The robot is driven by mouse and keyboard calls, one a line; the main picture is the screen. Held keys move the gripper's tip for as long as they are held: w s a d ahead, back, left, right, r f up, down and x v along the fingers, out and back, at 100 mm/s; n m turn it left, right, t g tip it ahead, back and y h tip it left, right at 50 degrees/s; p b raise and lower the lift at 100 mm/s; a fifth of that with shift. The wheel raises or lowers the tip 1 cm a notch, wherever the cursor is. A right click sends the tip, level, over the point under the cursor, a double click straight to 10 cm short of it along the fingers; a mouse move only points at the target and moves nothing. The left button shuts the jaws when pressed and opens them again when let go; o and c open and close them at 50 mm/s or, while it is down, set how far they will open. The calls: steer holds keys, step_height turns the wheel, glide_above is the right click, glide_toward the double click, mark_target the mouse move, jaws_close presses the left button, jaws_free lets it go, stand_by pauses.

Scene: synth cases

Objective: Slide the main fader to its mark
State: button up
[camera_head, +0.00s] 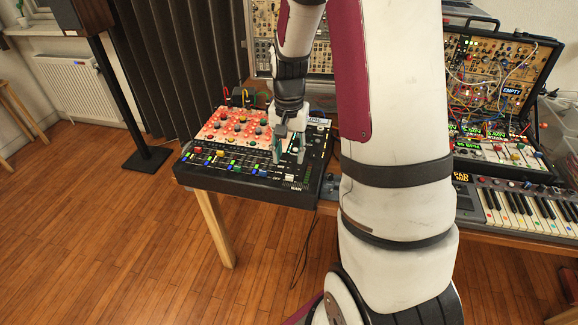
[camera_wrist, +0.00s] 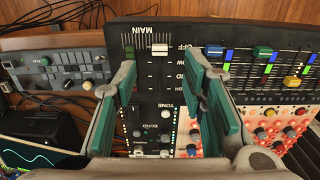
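The mixer (camera_head: 245,178) is a black console with a red-orange knob panel, at the table's front left corner. Its main fader (camera_wrist: 159,49) has a white cap and shows upside down beside the MAIN label and a row of tick marks in the wrist view. A small green patch (camera_wrist: 129,53) shows left of it; I cannot tell whether it is the mark. My gripper (camera_head: 289,152) points down over the mixer's right part. In the wrist view, its teal fingers (camera_wrist: 160,72) are apart with nothing between them. The white cap lies beyond the fingertips, apparently untouched.
Coloured channel faders (camera_wrist: 263,52) stand beside the main fader, with knobs (camera_wrist: 265,133) behind them. A keyboard (camera_head: 520,207) and a patch-cable synth case (camera_head: 490,75) stand right of my arm. A speaker stand (camera_head: 147,158) is on the floor at left.

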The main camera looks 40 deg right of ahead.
step_height(320, 180, up, 4)
steer(key=shift+r, duration=0.1)
stand_by(0.6)
steer(key=s+a+r+n+t, duration=0.1)
steer(key=s+a+r+n, duration=0.1)
steer(key=s+a+r, duration=0.3)
steer(key=s+a+r+n+t, duration=0.1)
steer(key=s+a+r+n, duration=0.2)
steer(key=a+r, duration=0.35)
steer(key=s+a+r+n+t, duration=0.1)
steer(key=s+a+r+n, duration=0.1)
steer(key=s, duration=0.4)
steer(key=s+a+r+n+t+p, duration=0.1)
steer(key=s+a+r+n, duration=0.2)
steer(key=s, duration=0.3)
steer(key=shift+s+a+r, duration=0.25)
steer(key=shift+a, duration=0.1)
steer(key=shift+d, duration=0.15)
